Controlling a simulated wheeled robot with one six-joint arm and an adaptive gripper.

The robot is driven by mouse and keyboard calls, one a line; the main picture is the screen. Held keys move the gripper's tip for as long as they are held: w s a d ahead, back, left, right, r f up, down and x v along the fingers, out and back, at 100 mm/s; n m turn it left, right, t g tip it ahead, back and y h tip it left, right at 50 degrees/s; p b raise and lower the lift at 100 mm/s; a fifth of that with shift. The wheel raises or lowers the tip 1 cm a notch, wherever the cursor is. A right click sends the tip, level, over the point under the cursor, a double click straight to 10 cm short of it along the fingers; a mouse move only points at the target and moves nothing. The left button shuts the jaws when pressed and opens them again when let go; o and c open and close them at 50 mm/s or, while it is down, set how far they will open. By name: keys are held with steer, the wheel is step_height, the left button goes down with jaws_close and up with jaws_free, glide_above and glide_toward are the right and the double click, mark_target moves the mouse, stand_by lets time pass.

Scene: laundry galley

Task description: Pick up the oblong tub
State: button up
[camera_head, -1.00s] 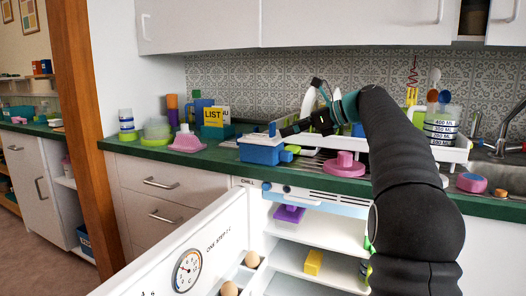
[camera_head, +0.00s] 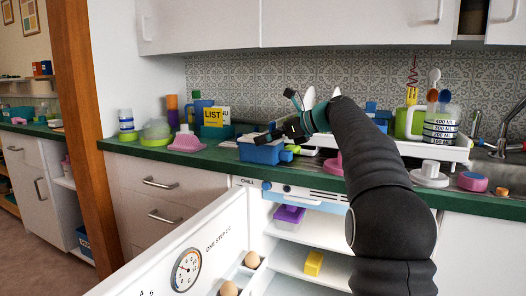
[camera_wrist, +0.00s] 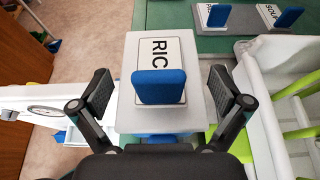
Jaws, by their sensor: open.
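A blue tub (camera_head: 262,153) stands at the counter's front edge in the head view, partly hidden by my gripper (camera_head: 287,131). In the wrist view a grey lid-like top (camera_wrist: 122,105) with a blue grip (camera_wrist: 158,87) and a label reading "RIC" lies between my open fingers (camera_wrist: 164,92). A little blue shows below it. It seems to be the same tub; I cannot tell for certain that this is the oblong one. My fingers are apart on its left and right sides, and I see no contact.
The fridge door (camera_head: 190,245) stands open in front, with a purple-lidded tub (camera_head: 288,216) and a yellow block (camera_head: 313,263) inside. A white dish rack (camera_wrist: 262,100) is close on the right in the wrist view.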

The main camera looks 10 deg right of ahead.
steer(key=c, duration=1.4)
steer(key=shift+r, duration=0.1)
steer(key=shift+r, duration=0.1)
steer(key=shift+r+p, duration=0.45)
steer(key=shift+r, duration=1.45)
steer(key=v, duration=0.4)
steer(key=r+v, duration=0.1)
steer(key=v, duration=0.4)
steer(key=w+v, duration=0.1)
steer(key=v, duration=0.3)
steer(key=shift+s+d+r, duration=0.1)
steer(key=shift+d+r, duration=0.05)
steer(key=shift+r, duration=0.25)
